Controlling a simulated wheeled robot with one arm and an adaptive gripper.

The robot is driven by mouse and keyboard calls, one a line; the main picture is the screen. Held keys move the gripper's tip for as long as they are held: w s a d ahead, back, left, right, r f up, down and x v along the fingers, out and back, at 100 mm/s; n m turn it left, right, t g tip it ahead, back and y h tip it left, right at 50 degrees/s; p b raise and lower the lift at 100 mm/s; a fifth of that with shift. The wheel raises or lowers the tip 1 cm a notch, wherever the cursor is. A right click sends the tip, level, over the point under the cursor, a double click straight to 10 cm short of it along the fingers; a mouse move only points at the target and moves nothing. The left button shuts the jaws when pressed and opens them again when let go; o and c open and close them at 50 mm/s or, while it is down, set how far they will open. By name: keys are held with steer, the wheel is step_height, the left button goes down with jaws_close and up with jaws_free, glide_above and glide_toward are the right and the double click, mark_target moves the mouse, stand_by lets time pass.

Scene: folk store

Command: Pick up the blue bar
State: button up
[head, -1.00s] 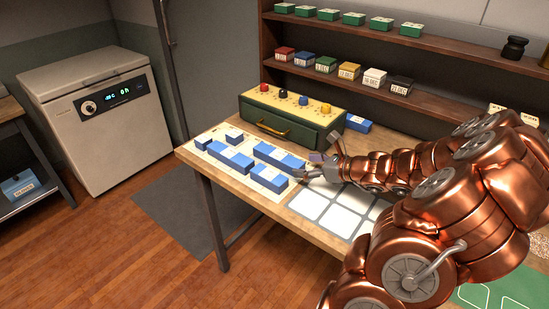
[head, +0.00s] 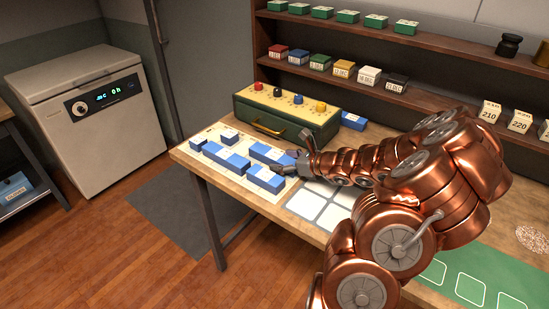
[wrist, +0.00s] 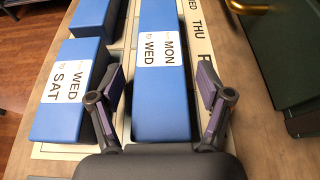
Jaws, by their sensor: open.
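Several blue bars with white labels lie on a pale printed sheet at the left of the table. In the wrist view, a long blue bar labelled "MON to WED" (wrist: 160,110) runs between the fingers of my gripper (wrist: 160,88). One finger is on each side of it, with a gap showing; I cannot tell how far down they reach. Another blue bar labelled "WED to SAT" (wrist: 62,108) lies just left of the left finger. In the head view, my gripper (head: 298,156) is open at the right end of the long rear bar (head: 268,152), hiding that end. The shorter front bar (head: 264,180) is nearby.
A green case with coloured knobs (head: 310,132) stands behind the bars; its side shows at right in the wrist view. White squares (head: 318,198) lie right of the bars. Shelves with small boxes (head: 320,62) stand behind the table. The table edge is close in front.

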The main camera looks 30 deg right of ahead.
steer(key=shift+w+a+f, duration=0.1)
steer(key=shift+w+f, duration=0.05)
steer(key=shift+w, duration=0.2)
steer(key=shift+c, duration=0.2)
steer(key=c, duration=1.3)
